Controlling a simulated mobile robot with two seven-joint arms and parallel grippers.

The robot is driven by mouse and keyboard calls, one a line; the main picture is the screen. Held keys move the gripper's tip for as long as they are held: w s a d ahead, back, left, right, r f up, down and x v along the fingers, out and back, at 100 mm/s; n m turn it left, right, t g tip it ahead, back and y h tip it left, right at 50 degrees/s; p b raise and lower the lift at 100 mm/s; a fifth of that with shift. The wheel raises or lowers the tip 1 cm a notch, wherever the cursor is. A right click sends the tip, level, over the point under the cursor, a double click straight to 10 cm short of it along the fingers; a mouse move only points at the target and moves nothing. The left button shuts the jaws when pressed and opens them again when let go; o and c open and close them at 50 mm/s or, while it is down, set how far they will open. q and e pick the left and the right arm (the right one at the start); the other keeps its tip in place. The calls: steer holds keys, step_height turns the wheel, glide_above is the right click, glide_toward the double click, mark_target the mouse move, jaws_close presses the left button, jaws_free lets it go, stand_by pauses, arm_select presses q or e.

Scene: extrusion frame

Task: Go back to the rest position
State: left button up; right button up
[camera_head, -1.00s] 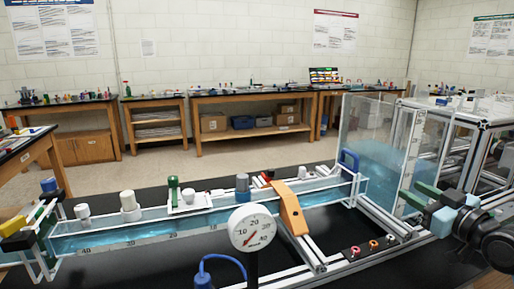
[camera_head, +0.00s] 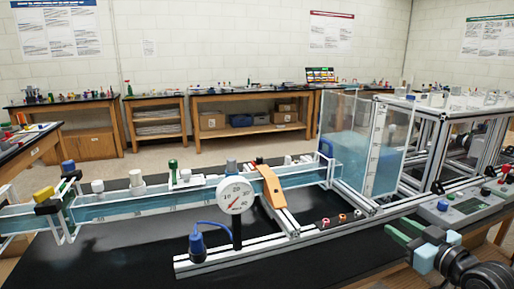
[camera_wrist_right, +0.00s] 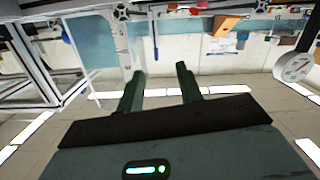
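My right gripper (camera_head: 396,226) is at the lower right of the head view. Its two green fingers are apart, with nothing between them. In the right wrist view the fingers (camera_wrist_right: 160,74) also stand apart with an empty gap. The gripper shows in front of the black bench top and the aluminium frame, touching neither as far as I can see. My left gripper is in neither current view.
A water channel (camera_head: 150,200) runs across the bench to a clear tank (camera_head: 350,160). A pressure gauge (camera_head: 235,195) stands in front of it. A control panel (camera_head: 465,209) with buttons lies right of my right gripper. The black bench top (camera_head: 110,262) is bare at front left.

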steer(key=s+a+f+m+g+h+p, duration=0.15)
steer(key=s+a+f, duration=0.25)
steer(key=s+f, duration=0.5)
steer(key=s+a+f+g+p, duration=0.1)
steer(key=s+a+f+g, duration=0.15)
steer(key=s+f, duration=0.7)
arm_select(q)
steer(key=w+r+t+p, duration=0.1)
steer(key=w+r+p, duration=0.1)
steer(key=w+r, duration=0.2)
step_height(320, 180, up, 2)
steer(key=shift+a+r, duration=0.15)
steer(key=shift+a, duration=0.2)
arm_select(e)
steer(key=s+a+f+g, duration=0.1)
steer(key=s+f, duration=0.3)
steer(key=s, duration=0.4)
steer(key=s+a+f+m+g+h, duration=0.1)
steer(key=s+a+f, duration=0.3)
steer(key=s, duration=0.4)
steer(key=s+a+f+m+g+h, duration=0.1)
steer(key=s+a+f, duration=0.1)
steer(key=s+f, duration=0.4)
steer(key=s, duration=0.3)
steer(key=shift+a+f, duration=0.15)
arm_select(q)
steer(key=shift+d, duration=0.1)
steer(key=shift+w, duration=0.1)
